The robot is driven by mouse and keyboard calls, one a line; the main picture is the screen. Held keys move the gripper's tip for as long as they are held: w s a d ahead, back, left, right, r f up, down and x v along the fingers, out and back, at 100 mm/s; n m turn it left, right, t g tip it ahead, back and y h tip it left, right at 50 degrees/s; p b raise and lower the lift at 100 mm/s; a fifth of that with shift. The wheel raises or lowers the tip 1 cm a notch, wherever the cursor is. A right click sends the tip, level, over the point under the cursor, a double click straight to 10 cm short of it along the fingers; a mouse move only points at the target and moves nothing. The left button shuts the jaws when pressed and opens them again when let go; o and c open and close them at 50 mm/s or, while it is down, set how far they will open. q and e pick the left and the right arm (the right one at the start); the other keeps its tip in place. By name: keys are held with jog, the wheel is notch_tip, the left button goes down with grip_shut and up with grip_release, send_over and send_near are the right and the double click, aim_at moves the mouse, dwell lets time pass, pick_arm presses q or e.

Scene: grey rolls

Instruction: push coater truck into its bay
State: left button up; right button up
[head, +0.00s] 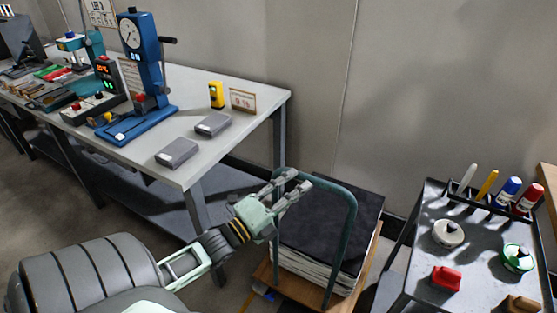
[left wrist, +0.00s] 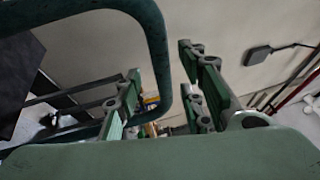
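The truck has a green tube handle (head: 351,215) and a wooden deck (head: 300,289) bearing a dark-topped stack of white sheets (head: 322,222). It stands on the floor between the workbench and a grey cart. My left gripper (head: 299,181) is at the handle's upper left corner, fingers apart. In the left wrist view the handle (left wrist: 157,45) curves down between the open fingers of the gripper (left wrist: 165,95); I cannot tell whether it touches either one. My right gripper is out of view. The truck's wheels are hidden, and I cannot make out a marked bay.
The workbench (head: 225,145) at left carries a blue dial gauge stand (head: 143,75) and two grey boxes. The wall (head: 385,100) is close behind the truck. Floor shows at lower left.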

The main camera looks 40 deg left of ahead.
pick_arm(q)
jog(key=v, duration=0.6)
jog(key=shift+s, duration=0.35)
jog(key=s+f+n+g+y, duration=0.1)
jog(key=s+f+n+g, duration=0.25)
jog(key=f, duration=0.85)
jog(key=s+f+n+g+y, duration=0.2)
jog(key=s+f+n+g, duration=0.15)
jog(key=f, duration=0.85)
jog(key=s+f+n+g+y, duration=0.15)
jog(key=f+n, duration=0.25)
jog(key=f, duration=0.8)
jog(key=s+d+f+n+g, duration=0.3)
jog(key=s+d+f+g, duration=0.2)
jog(key=s+f, duration=0.5)
jog(key=s+d+f+n+g+h, duration=0.1)
jog(key=s+d+f+n+g, duration=0.3)
jog(key=s, duration=1.2)
jog(key=d+f+g, duration=0.1)
jog(key=d+f, duration=0.3)
jog(key=f, duration=0.1)
jog(key=shift+s+f, duration=0.2)
jog(key=shift+f, duration=0.15)
